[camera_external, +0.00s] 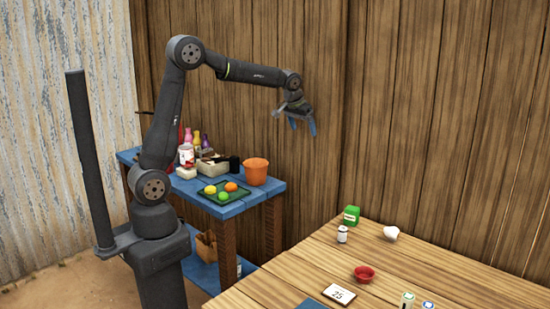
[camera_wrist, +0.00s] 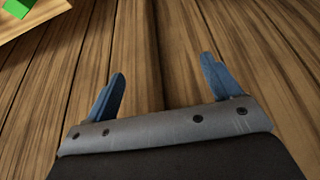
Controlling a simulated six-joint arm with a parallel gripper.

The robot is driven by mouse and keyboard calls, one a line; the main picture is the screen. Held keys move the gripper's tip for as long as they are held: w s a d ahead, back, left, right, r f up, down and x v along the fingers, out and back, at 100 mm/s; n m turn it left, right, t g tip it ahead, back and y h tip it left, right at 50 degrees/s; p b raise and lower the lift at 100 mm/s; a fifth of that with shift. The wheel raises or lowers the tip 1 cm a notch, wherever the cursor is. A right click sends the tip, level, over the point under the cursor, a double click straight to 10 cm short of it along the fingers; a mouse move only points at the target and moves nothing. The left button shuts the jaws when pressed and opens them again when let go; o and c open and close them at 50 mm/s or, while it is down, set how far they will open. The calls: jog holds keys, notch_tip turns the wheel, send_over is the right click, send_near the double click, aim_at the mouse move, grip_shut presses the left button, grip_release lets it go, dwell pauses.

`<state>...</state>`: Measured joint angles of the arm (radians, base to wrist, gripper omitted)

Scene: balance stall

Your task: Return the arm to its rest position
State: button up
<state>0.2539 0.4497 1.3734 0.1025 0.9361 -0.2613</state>
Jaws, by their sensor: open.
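My gripper (camera_external: 302,126) is raised in the air in the external view, in front of the wooden plank wall and above the gap between the blue table and the wooden table. Its blue fingers point down. In the wrist view my gripper (camera_wrist: 160,88) has its two blue fingers spread wide apart with nothing between them. My arm rises from its dark pedestal, bends at the elbow and reaches out to the right. No object touches the gripper.
The blue table (camera_external: 262,192) holds bottles, an orange bucket (camera_external: 256,172) and a dark tray (camera_external: 215,196) with fruit. The wooden table (camera_external: 310,262) holds a green box (camera_external: 351,214), a white-labelled jar (camera_external: 342,234), a white cup (camera_external: 391,233), a red bowl (camera_external: 364,274) and a "25" card (camera_external: 340,294).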

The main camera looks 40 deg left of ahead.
jog(key=shift+m, duration=0.5)
jog(key=d, duration=0.4)
jog(key=shift+s+d+r, duration=0.2)
jog(key=shift+s+d, duration=0.1)
jog(key=shift+s, duration=0.1)
